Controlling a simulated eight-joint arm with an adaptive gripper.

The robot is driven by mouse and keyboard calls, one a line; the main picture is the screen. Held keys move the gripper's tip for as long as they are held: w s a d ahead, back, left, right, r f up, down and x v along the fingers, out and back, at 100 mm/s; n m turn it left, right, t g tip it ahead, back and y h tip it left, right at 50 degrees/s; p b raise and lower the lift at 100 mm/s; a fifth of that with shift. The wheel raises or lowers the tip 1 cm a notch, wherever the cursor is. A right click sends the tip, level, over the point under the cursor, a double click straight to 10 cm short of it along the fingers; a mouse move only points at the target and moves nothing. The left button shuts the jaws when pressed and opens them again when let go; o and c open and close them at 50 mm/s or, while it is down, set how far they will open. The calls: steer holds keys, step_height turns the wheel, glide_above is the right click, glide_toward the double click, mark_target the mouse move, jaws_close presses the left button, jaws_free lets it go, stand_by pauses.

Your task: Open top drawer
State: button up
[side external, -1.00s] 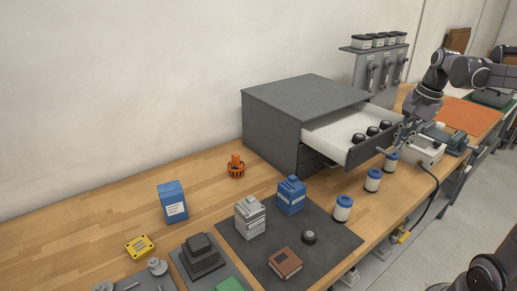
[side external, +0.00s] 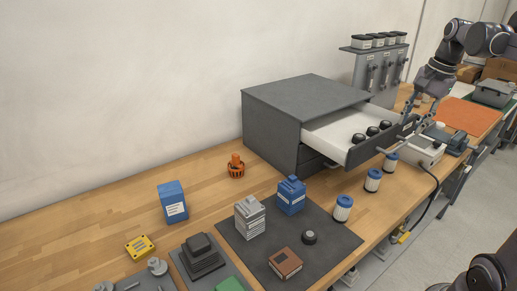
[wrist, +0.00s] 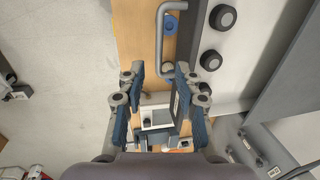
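The grey cabinet (side external: 290,105) has its top drawer (side external: 335,128) pulled well out, showing a white interior with several black round-topped items (side external: 372,131) in it. The drawer's bar handle (wrist: 160,35) shows on its front in the wrist view. My gripper (side external: 408,122) is above the right end of the drawer front in the side view. In the wrist view my gripper (wrist: 160,72) has its two fingers spread apart with nothing held. The handle's near end lies close to the right finger; whether they touch cannot be told.
Blue-lidded jars (side external: 372,180) stand along the table edge below the drawer. A dark mat (side external: 265,245) holds boxes at the front. A grey dispenser rack (side external: 378,70) stands behind the drawer, and a grey-white device (side external: 428,150) sits right of it.

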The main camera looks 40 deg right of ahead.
steer(key=shift+s+r, duration=0.2)
steer(key=shift+r, duration=0.7)
steer(key=shift+s+r, duration=0.15)
steer(key=shift+r, duration=0.8)
steer(key=shift+s+r, duration=0.2)
steer(key=shift+r, duration=0.7)
steer(key=w+a+f+n+t, duration=0.2)
steer(key=w+a+f+n, duration=0.1)
steer(key=a+n, duration=0.4)
steer(key=w+a+f+n+t, duration=0.2)
steer(key=a+f+n, duration=0.1)
steer(key=a+n, duration=0.4)
steer(key=w+a+f+n+t, duration=0.2)
steer(key=w+a+n, duration=0.1)
steer(key=a+n, duration=0.4)
steer(key=s+a+f+m+g, duration=0.1)
steer(key=s+a+f+m, duration=0.2)
steer(key=s+f, duration=0.4)
step_height(320, 180, down, 2)
steer(key=shift+s+a+f, duration=0.1)
steer(key=shift+s+a, duration=0.15)
steer(key=shift+s, duration=0.1)
